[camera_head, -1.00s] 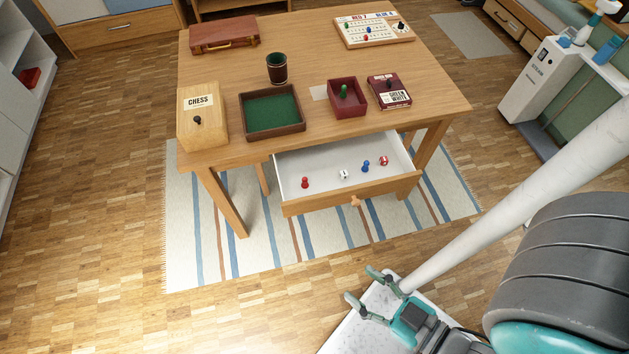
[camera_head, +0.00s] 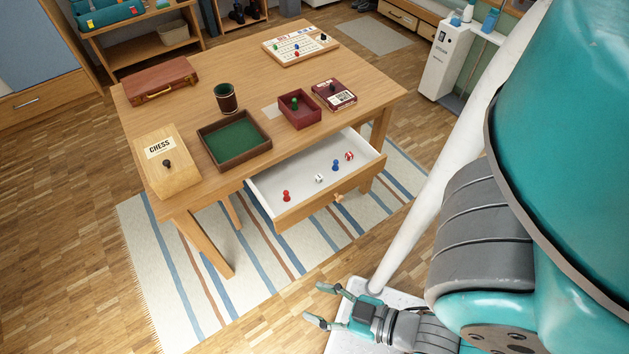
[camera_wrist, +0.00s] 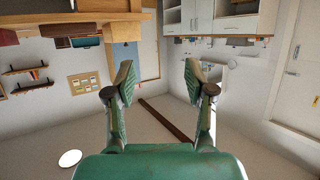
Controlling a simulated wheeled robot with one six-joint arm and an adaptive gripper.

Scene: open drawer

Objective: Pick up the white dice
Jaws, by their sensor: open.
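The white dice (camera_head: 319,179) lies in the open drawer (camera_head: 262,196) of the wooden table, between a red pawn (camera_head: 286,196) on its left and a blue pawn (camera_head: 335,164) on its right. A red dice (camera_head: 349,156) lies near the drawer's right end. My gripper (camera_head: 314,304) is open and empty, low in front of the drawer and well apart from it. In the wrist view my gripper's two fingers (camera_wrist: 160,88) stand wide apart with nothing between them. The white dice does not show there.
On the table (camera_head: 222,62) stand a chess box (camera_head: 165,180), a green-lined tray (camera_head: 236,166), a dark cup (camera_head: 226,97), a red box (camera_head: 300,120), a card box (camera_head: 334,94), a brown case (camera_head: 160,88) and a game board (camera_head: 299,48).

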